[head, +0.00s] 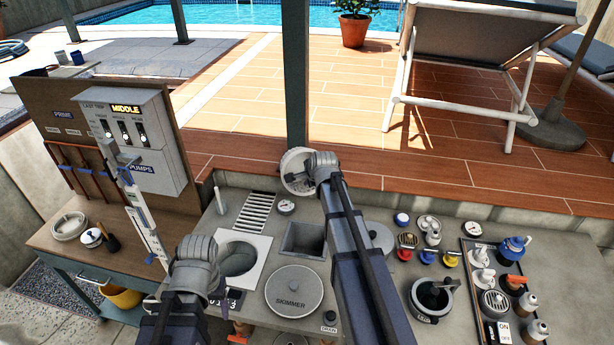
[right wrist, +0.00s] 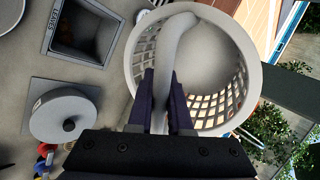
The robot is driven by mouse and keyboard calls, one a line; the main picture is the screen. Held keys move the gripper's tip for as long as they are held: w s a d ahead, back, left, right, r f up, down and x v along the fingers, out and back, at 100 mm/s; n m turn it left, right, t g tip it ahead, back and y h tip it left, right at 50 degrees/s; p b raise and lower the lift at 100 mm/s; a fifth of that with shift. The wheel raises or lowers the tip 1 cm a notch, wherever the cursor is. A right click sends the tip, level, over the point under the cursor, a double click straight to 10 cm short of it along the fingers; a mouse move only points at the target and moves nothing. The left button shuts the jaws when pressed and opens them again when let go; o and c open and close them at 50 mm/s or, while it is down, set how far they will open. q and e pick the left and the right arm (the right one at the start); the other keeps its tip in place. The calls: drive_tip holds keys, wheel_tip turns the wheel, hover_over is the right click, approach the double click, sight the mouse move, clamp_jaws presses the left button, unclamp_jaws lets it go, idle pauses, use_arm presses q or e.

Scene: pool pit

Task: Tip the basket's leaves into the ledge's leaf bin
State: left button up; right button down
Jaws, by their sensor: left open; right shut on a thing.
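My right gripper (head: 312,172) is shut on the pale handle (right wrist: 168,62) of the white slatted basket (head: 290,166). In the head view it holds the basket over the far edge of the ledge, beyond the leaf bin. In the right wrist view the basket (right wrist: 243,92) looks pale inside; I cannot make out leaves clearly. The leaf bin (head: 303,240) is a square dark opening in the ledge; its labelled rim shows in the right wrist view (right wrist: 50,25), apart from the basket. My left gripper (head: 205,290) is low over the ledge's left part, its fingertips mostly hidden.
A round open well (head: 238,258) and the skimmer lid (head: 294,291) lie near the bin. A slotted grate (head: 256,211) is behind the well. A green post (head: 297,75) stands close behind the basket. Valves and bottles (head: 500,290) crowd the right side; a pump panel (head: 135,135) stands left.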

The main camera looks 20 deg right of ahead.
drive_tip(key=shift+f, duration=0.1)
wheel_tip(320, 180, down, 15)
drive_tip(key=b, duration=1.5)
drive_tip(key=shift+f, duration=0.1)
